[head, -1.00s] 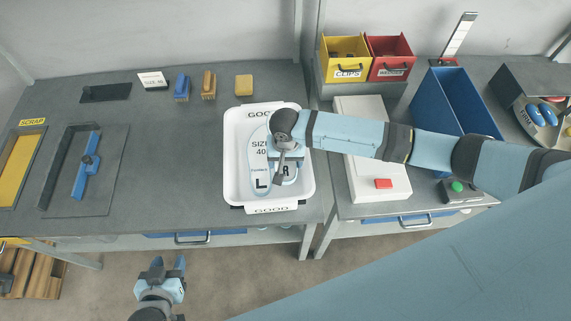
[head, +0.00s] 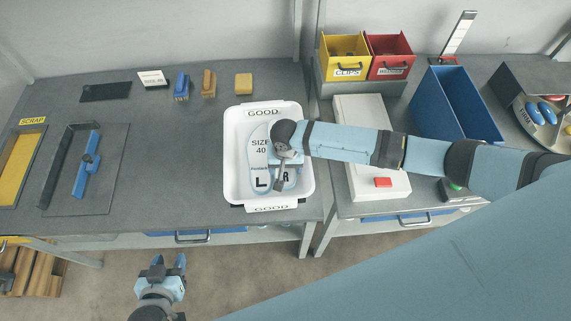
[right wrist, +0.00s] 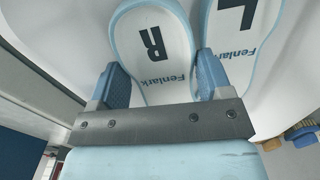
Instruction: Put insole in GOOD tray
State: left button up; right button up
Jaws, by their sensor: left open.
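The white GOOD tray (head: 232,186) stands on the grey table. A light-blue-edged white left insole (head: 259,146), marked "L" and "SIZE 40", lies in its left half. The right insole (head: 287,177), marked "R", is beside it, partly hidden by my right gripper (head: 283,165). In the right wrist view the fingers of my right gripper (right wrist: 163,80) stand on both sides of the right insole (right wrist: 152,50), close against its edges. The left insole (right wrist: 240,35) is next to it. My left gripper (head: 168,266) is open and empty in front of the table.
A SCRAP tray (head: 15,168) is at the far left, beside a recessed fixture with a blue bar (head: 86,165). Brushes and a yellow block (head: 243,84) lie at the back. A white box with a red button (head: 383,182) and a blue bin (head: 455,105) stand right.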

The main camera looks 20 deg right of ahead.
jog(key=o, duration=0.4)
jog(key=shift+c, duration=0.2)
jog(key=shift+r, duration=0.15)
notch_tip(320, 180, up, 13)
jog(key=shift+b, duration=0.3)
